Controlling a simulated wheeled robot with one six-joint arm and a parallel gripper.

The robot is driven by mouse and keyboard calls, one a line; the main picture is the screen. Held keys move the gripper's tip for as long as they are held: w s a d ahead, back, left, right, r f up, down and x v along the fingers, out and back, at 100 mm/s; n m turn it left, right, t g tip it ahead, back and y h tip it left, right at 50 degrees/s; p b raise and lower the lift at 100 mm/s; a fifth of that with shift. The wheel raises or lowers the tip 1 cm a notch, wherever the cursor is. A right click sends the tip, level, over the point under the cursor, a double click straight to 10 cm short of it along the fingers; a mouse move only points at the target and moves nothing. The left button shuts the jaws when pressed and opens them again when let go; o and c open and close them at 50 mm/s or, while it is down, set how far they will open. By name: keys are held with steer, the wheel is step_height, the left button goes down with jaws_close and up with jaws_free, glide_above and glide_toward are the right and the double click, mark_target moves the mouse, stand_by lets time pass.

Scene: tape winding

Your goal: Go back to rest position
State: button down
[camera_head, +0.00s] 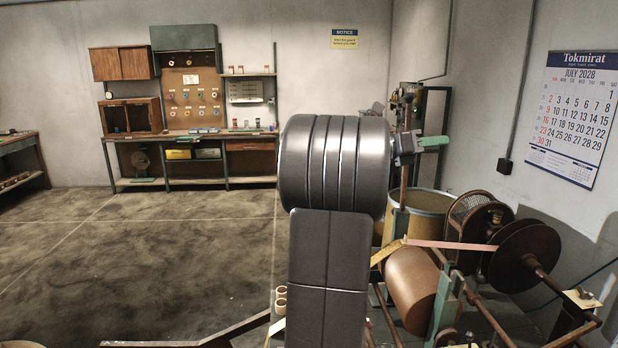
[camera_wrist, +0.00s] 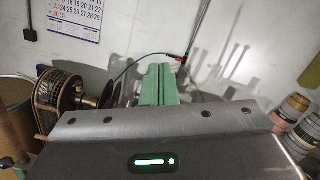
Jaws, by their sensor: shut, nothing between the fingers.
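My gripper (camera_head: 434,142) is raised at the right of my dark grey arm in the head view, with its green fingers pointing right. In the wrist view its two green fingers (camera_wrist: 160,84) lie side by side, shut and empty. The fingers are in the air and touch nothing that I can see. Below them in the head view is the winding machine, with a brown roller (camera_head: 412,288), a pink tape strip (camera_head: 450,245) and a dark reel (camera_head: 524,256). My arm hides part of the machine's left side.
A tan drum (camera_head: 424,215) and a wire-guarded wheel (camera_head: 478,219) stand close under the gripper. A calendar (camera_head: 577,110) hangs on the right wall. A workbench (camera_head: 195,140) stands at the back wall. The floor (camera_head: 150,250) at left is largely clear. Stacked tape rolls (camera_wrist: 292,120) show at right in the wrist view.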

steer(key=shift+m, duration=0.7)
steer(key=shift+s+d+f, duration=0.1)
steer(key=shift+s+f, duration=0.6)
steer(key=shift+s, duration=0.25)
steer(key=shift+s+d+f, duration=0.1)
steer(key=shift+s+f, duration=0.55)
steer(key=shift+s, duration=0.25)
steer(key=shift+a, duration=0.1)
